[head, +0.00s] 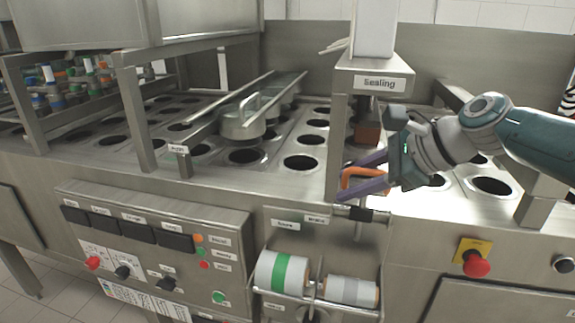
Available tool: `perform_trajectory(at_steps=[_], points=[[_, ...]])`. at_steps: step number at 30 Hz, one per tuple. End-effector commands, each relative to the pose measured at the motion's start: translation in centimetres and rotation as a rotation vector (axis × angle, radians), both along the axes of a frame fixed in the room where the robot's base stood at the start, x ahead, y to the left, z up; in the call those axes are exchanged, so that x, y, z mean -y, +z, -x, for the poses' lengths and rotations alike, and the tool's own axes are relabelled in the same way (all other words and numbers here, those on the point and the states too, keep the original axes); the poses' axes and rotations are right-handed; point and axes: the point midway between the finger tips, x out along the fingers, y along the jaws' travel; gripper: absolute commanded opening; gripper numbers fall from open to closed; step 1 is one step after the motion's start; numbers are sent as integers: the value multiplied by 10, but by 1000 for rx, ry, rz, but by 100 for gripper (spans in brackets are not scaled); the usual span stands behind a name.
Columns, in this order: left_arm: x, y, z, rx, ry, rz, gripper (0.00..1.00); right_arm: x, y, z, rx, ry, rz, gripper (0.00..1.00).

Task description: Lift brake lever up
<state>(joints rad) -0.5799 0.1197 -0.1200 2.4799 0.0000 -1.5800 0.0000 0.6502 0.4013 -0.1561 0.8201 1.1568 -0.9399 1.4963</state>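An orange lever handle (358,174) shows in the head view at the front edge of the machine, above a black block (361,214). The gripper's fingers hide part of the handle. My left gripper is not in view.
A "Sealing" post (338,140) rises just behind the gripper. Film rolls, one white-green (283,273), one grey (350,291), hang below. A control panel (150,250) is at left, a red emergency button (476,264) at right. The plate with round holes (303,163) lies behind.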

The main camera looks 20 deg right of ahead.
Motion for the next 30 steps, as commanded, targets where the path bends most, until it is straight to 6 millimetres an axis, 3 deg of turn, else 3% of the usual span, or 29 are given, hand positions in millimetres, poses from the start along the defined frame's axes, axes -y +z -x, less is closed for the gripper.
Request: perform_trajectory(at_steps=[11, 19, 30], points=[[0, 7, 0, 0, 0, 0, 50, 3, 8, 5, 0, 1, -2, 45], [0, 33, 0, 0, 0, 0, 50, 24, 39, 34, -1, 2, 2, 45], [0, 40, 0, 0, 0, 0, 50, 45, 64, 61, -1, 0, -1, 45]])
